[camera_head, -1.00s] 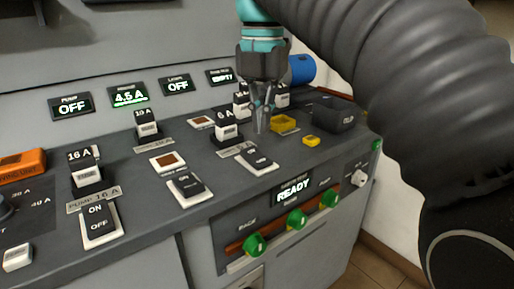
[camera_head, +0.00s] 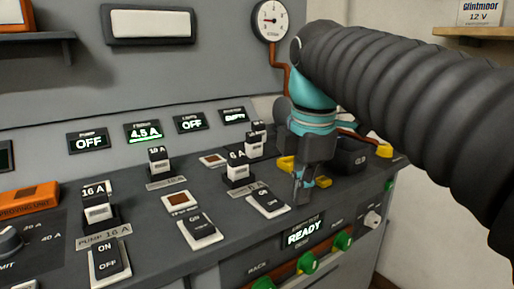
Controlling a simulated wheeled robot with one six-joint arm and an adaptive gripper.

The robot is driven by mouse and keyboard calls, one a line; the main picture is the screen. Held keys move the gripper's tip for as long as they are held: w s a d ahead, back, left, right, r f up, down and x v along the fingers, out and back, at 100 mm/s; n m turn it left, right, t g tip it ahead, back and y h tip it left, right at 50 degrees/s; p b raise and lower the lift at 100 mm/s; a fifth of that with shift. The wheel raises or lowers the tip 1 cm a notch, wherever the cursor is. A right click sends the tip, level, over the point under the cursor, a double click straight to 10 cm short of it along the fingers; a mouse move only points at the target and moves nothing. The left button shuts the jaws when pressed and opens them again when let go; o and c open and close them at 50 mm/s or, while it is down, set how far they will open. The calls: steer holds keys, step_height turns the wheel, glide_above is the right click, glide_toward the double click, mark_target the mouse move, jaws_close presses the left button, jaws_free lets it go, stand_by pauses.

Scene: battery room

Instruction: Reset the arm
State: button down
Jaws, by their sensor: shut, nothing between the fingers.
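My gripper (camera_head: 301,190) points down over the right part of the grey console (camera_head: 150,236). It is shut and empty, with its fingertips just above or at the console top; I cannot tell whether they touch. It is beside the rocker switch (camera_head: 268,201) at the right and in front of a yellow part (camera_head: 288,164), which it partly hides. My ribbed black arm comes in from the right edge.
Fuse blocks marked 16 A (camera_head: 97,210), 10 A (camera_head: 159,160) and 6 A (camera_head: 238,171) stand on the console. A dark open bin (camera_head: 352,158) is right of my gripper. Green knobs (camera_head: 342,240) line the front beside the READY display (camera_head: 304,232). A gauge (camera_head: 271,19) hangs above.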

steer(key=s+d+f+m+t, duration=0.1)
steer(key=s+d+f+m, duration=0.1)
steer(key=f+m, duration=0.4)
steer(key=s+d+f+m+t, duration=0.1)
steer(key=s+d+f+m, duration=0.2)
steer(key=s+f+m, duration=0.2)
steer(key=s+d+f+m+t, duration=0.2)
steer(key=s+d+f+m, duration=0.1)
steer(key=f+m, duration=0.5)
steer(key=m, duration=0.2)
steer(key=shift+s+f+m, duration=0.3)
steer(key=shift+s+f, duration=0.1)
steer(key=shift+a, duration=0.1)
